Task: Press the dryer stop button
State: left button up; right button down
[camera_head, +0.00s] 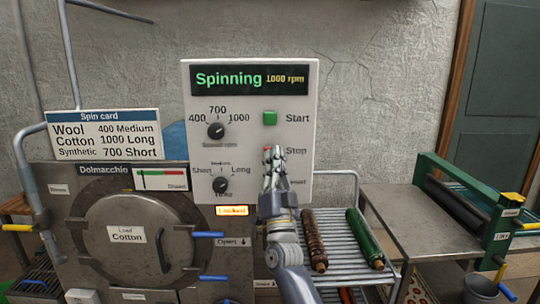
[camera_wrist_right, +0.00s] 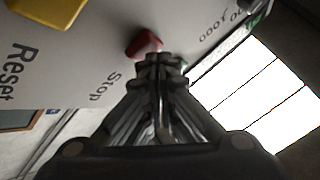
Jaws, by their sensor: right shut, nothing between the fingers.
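The white dryer control panel (camera_head: 250,170) stands in the middle of the head view, and its display (camera_head: 249,79) reads "Spinning 1000 rpm". My right gripper (camera_head: 272,153) is shut and empty in front of the "Stop" label's row, covering most of the stop button there. In the right wrist view the red stop button (camera_wrist_right: 145,43) shows just beyond my shut fingertips (camera_wrist_right: 162,62). The tips overlap its lower edge in the picture; I cannot tell whether they touch it. My left gripper is not in view.
The green Start button (camera_head: 270,118) is above the stop button. The yellow Reset button (camera_wrist_right: 42,12) is near it in the wrist view. The drum door (camera_head: 128,238) is at lower left. A rack (camera_head: 340,255) with rolled rugs stands at right.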

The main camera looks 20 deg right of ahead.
jog(key=shift+w+d, duration=0.1)
jog(key=shift+w, duration=0.2)
jog(key=shift+s, duration=0.1)
dwell(0.5)
jog(key=shift+s+a+p, duration=0.25)
jog(key=shift+s+p, duration=0.05)
jog(key=shift+s, duration=0.45)
jog(key=s+p, duration=0.1)
jog(key=s, duration=0.1)
jog(key=s+a+p, duration=0.1)
jog(key=s+p, duration=0.1)
jog(key=shift+s+a, duration=0.2)
jog(key=shift+s, duration=0.2)
